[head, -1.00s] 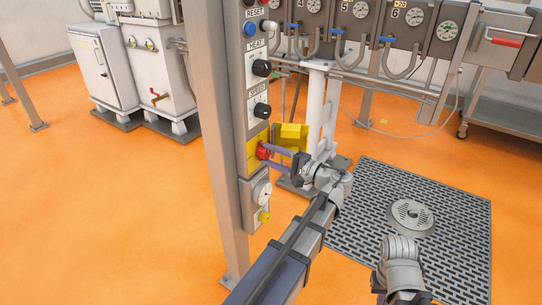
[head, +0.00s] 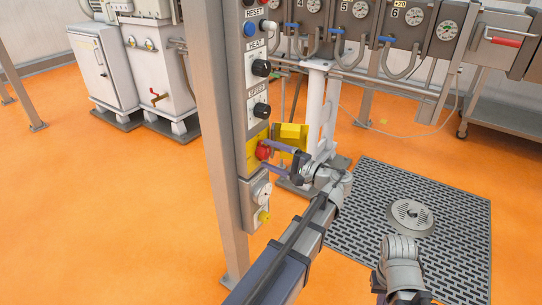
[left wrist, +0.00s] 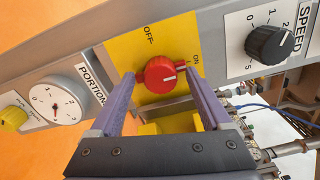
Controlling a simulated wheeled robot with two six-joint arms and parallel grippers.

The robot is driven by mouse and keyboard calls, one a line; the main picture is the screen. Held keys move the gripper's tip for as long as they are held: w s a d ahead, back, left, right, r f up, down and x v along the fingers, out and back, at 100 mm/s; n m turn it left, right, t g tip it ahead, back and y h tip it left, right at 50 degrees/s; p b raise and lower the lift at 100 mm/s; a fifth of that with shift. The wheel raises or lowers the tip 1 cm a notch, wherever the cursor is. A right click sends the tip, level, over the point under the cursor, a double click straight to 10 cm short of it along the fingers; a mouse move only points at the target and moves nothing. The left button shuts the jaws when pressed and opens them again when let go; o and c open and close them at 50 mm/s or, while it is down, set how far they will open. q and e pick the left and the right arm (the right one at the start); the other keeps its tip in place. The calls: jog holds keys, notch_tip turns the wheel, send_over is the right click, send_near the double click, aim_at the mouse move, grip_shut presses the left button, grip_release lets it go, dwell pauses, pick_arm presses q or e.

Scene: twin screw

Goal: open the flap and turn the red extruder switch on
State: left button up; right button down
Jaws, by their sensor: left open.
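The red extruder switch (left wrist: 160,75) sits on a yellow plate with OFF and ON labels, on the grey control column. In the left wrist view its white mark lies on its right side, toward ON. It also shows in the head view (head: 264,150). The yellow flap (head: 292,134) stands open beside it; part of it shows below the switch in the left wrist view (left wrist: 168,124). My left gripper (head: 270,157) is open, its purple fingers on either side of the switch, with gaps visible.
Black HEAT (head: 261,68) and SPEED (head: 261,110) knobs sit above the switch, a white portion dial (head: 262,192) and yellow knob (head: 264,217) below. A white machine support (head: 320,110) stands just behind my left gripper. The orange floor is open at left.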

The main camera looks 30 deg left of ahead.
pick_arm(q)
jog(key=d, duration=0.7)
jog(key=shift+s+d, duration=0.35)
jog(key=shift+d, duration=0.05)
